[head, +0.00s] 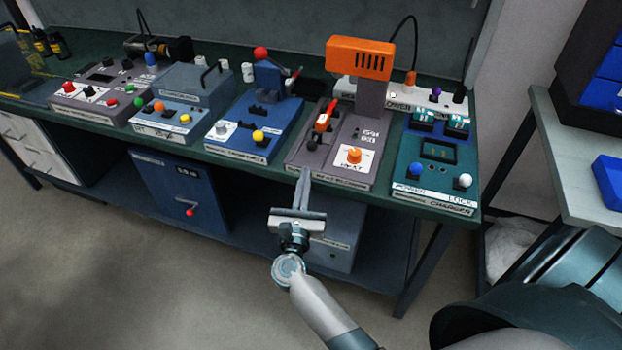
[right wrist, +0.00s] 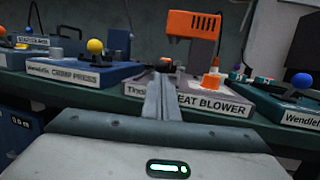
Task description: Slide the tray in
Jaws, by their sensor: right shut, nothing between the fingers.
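The heat blower (head: 372,135) stands on the bench with a grey base, an orange hood on a post and an orange knob. A red-orange piece (head: 323,120) lies on dark parts at the left of its base; I cannot clearly tell which part is the tray. My right gripper (head: 305,175) is shut and empty, its fingers pointing at the front edge of the base, left of the knob. In the right wrist view the fingers (right wrist: 161,88) cover part of the front label; I cannot tell whether they touch. My left gripper is out of view.
The blue crimp press (head: 252,130) stands left of the blower and a teal charger (head: 436,165) stands right. More devices line the green bench (head: 222,160) further left. A side table (head: 575,165) with blue bins stands at right. Floor in front is clear.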

